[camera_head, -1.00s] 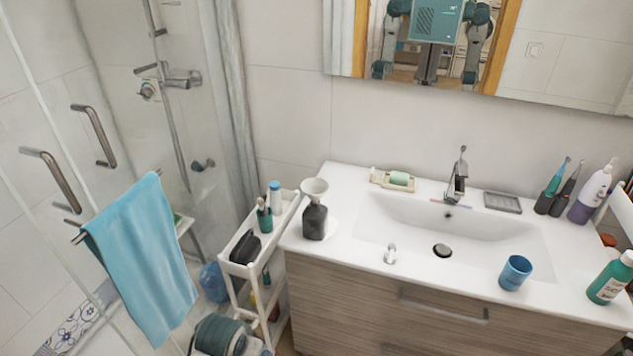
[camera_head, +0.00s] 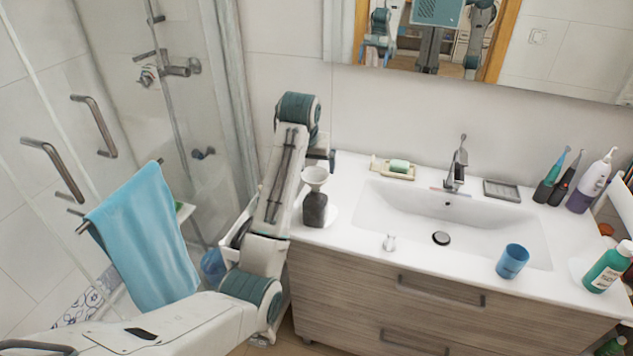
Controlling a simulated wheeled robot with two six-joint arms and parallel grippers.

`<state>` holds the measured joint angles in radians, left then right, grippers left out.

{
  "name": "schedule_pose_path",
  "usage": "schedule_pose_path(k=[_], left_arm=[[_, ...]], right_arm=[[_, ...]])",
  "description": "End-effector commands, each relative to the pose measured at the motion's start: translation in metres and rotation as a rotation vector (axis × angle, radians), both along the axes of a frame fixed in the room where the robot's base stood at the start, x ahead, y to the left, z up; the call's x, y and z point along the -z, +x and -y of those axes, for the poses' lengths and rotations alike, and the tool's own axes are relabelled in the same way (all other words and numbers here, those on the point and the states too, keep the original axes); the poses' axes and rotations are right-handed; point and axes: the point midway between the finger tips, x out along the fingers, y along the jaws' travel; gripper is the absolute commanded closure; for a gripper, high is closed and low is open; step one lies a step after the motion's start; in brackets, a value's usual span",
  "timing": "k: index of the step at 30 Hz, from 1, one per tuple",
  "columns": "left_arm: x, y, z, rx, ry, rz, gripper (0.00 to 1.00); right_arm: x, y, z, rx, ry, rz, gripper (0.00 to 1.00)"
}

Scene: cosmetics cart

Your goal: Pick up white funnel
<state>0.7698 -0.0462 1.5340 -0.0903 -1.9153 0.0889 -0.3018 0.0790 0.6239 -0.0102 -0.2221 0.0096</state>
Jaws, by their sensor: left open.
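The white funnel (camera_head: 315,175) stands in the mouth of a dark grey bottle (camera_head: 314,209) at the left end of the sink counter, wide end up. My left arm reaches in from the lower left and covers much of the cart. My left gripper (camera_head: 326,157) is open, just behind and above the funnel in the picture. Its dark fingers are small and partly hidden by the arm. I cannot tell whether a finger touches the funnel's rim. My right gripper is not in view.
The white counter (camera_head: 352,235) has a basin, a faucet (camera_head: 456,165), a soap dish (camera_head: 393,171) and a blue cup (camera_head: 512,261). Several bottles stand at the right. A blue towel (camera_head: 142,240) hangs at the left. The wall and mirror (camera_head: 560,50) are behind.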

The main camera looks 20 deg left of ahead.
Motion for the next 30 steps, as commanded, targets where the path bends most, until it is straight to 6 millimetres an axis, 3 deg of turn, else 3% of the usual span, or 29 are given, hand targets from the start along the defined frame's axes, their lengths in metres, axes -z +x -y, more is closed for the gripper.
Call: schedule_pose_path(k=[2,5,12,20,30], left_arm=[[-0.009,0.006,0.002,-0.001,-0.001,0.001,0.03],[-0.007,0.011,0.002,-0.001,-0.001,-0.001,0.03],[0.027,0.025,0.001,-0.001,-0.002,-0.002,0.03],[0.043,0.035,0.001,-0.001,-0.001,-0.001,0.03],[0.078,0.056,0.002,-0.001,-0.001,0.0,0.03]], right_arm=[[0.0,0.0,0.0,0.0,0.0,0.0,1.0],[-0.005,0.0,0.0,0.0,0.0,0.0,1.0],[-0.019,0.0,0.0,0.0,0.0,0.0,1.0],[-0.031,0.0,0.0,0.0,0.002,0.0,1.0],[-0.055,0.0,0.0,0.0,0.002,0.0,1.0]])
